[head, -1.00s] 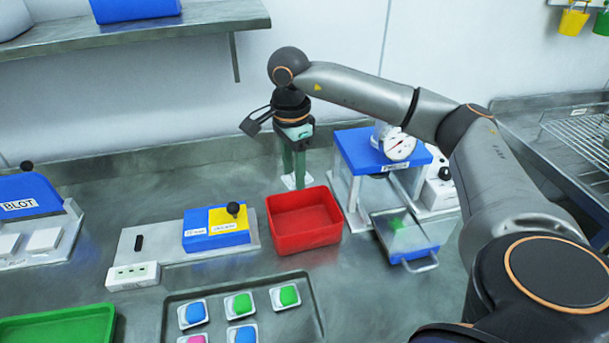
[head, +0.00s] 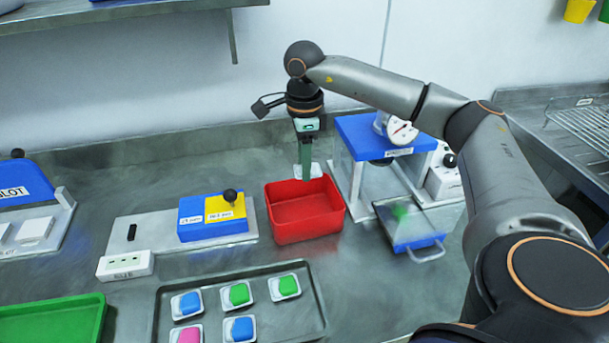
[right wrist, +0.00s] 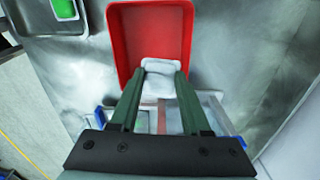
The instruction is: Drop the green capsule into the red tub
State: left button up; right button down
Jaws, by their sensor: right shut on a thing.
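My right gripper (head: 306,172) points down at the back rim of the red tub (head: 282,227), with its green fingers shut on a small white piece (head: 316,171). In the right wrist view the white piece (right wrist: 160,67) sits between the fingertips, overlapping the edge of the tub (right wrist: 118,45). No green shows on it. Green capsules (head: 239,294) in white holders lie on the grey tray; another green capsule (head: 288,285) lies at its upper right. A blurred green patch (head: 400,213) shows in the clear-topped drawer. The tub's visible floor is empty. My left gripper is not in view.
The blue-topped press with a dial (head: 362,135) stands close right of the tub. A blue and yellow box with a black knob (head: 205,232) stands left. The grey tray (head: 322,312) with blue and pink pieces is in front; a green tray (head: 90,325) is front left.

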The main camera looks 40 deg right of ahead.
jog(key=shift+f, duration=0.15)
jog(key=shift+c, duration=1.4)
grip_release()
notch_tip(320, 180, up, 13)
jog(key=p, duration=0.1)
jog(key=shift+f+p, duration=0.2)
jog(key=shift+p, duration=0.1)
jog(key=shift+s+f, duration=0.1)
